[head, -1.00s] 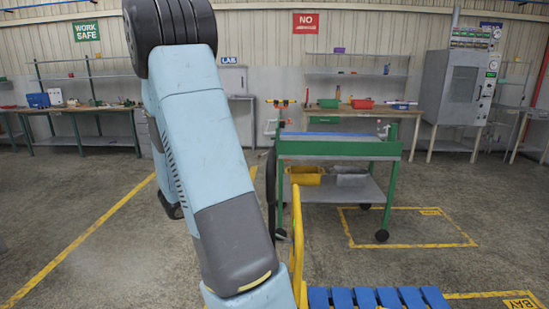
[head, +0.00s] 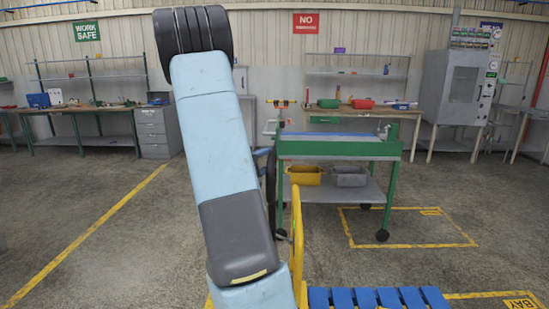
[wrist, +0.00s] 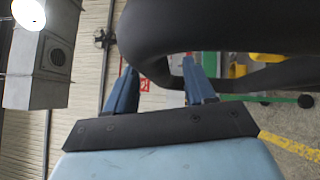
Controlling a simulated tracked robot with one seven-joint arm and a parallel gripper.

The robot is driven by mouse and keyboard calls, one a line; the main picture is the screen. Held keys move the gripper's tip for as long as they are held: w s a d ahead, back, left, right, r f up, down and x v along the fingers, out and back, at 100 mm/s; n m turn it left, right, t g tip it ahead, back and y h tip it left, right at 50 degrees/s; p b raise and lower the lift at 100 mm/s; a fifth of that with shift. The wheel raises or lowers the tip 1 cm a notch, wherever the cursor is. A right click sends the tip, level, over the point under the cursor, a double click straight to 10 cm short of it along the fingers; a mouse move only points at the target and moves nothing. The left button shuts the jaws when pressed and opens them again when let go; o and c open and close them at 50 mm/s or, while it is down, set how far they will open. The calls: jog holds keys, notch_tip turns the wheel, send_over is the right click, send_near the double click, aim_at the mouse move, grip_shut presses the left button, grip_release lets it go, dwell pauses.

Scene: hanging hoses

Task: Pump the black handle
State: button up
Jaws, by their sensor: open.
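My gripper (wrist: 160,68) is open, with its two blue fingers spread apart in the wrist view. A thick black curved loop (wrist: 225,25) fills the upper right there, close to the fingertips, and its bend passes between the fingers in the picture. I cannot tell whether it touches them, or whether it is the black handle or a hose. In the head view a thin black curve (head: 270,185) shows beside my arm, left of the green workbench.
A wheeled green workbench (head: 340,147) with a yellow bin (head: 305,176) and a grey bin (head: 349,177) stands ahead. A yellow rail (head: 297,240) and blue slats (head: 375,298) are close in front. The floor on the left is clear.

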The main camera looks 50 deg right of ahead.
jog(key=shift+s+d+r, duration=0.1)
jog(key=shift+d, duration=0.9)
jog(key=shift+c, duration=0.4)
grip_shut()
